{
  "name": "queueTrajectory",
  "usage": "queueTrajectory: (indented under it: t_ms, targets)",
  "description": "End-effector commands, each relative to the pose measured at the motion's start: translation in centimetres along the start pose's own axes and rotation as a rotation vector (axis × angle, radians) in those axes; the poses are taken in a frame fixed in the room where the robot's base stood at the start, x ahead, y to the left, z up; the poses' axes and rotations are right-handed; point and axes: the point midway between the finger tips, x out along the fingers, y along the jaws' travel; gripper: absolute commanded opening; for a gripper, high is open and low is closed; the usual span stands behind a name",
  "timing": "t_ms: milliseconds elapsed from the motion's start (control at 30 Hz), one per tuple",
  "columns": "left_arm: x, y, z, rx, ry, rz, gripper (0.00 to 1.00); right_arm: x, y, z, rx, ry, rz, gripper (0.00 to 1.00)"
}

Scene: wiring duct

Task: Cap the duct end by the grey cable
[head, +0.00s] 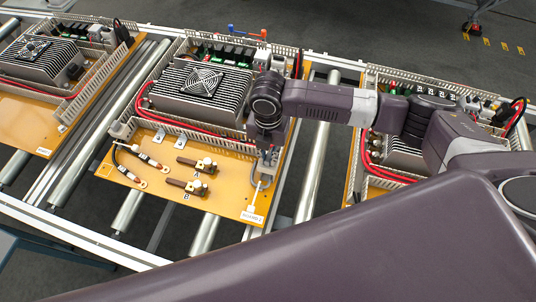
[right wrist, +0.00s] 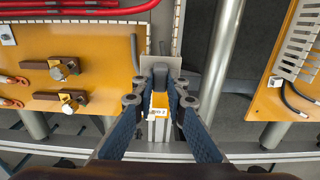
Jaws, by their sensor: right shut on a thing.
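My right gripper (head: 268,155) hangs over the front right corner of the middle board (head: 215,205). It also shows in the right wrist view (right wrist: 160,88), shut on a small grey piece, apparently the end cap (right wrist: 160,66). The slotted front duct (head: 190,133) runs across this board, and its right end lies close by the gripper. I cannot tell whether the cap touches it. A grey cable (head: 254,178) curves down beside the gripper. The duct's left end (head: 122,129) has a black cable (head: 117,150) near it. My left gripper is not in view.
A finned heat sink with a fan (head: 202,80) and red cables stand behind the duct. Copper terminals (head: 198,165) sit on the front of the board. Similar boards (head: 28,110) lie left and right on the roller conveyor (head: 312,160). A label (right wrist: 157,112) lies below my fingertips.

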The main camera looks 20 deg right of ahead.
Motion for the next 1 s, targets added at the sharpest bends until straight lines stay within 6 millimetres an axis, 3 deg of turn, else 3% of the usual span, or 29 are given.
queueTrajectory:
  t_ms: [1000]
  targets:
    - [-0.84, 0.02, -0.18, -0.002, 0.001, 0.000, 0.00, -0.05, -0.03, -0.01, 0.000, 0.000, 0.000, 0.00]
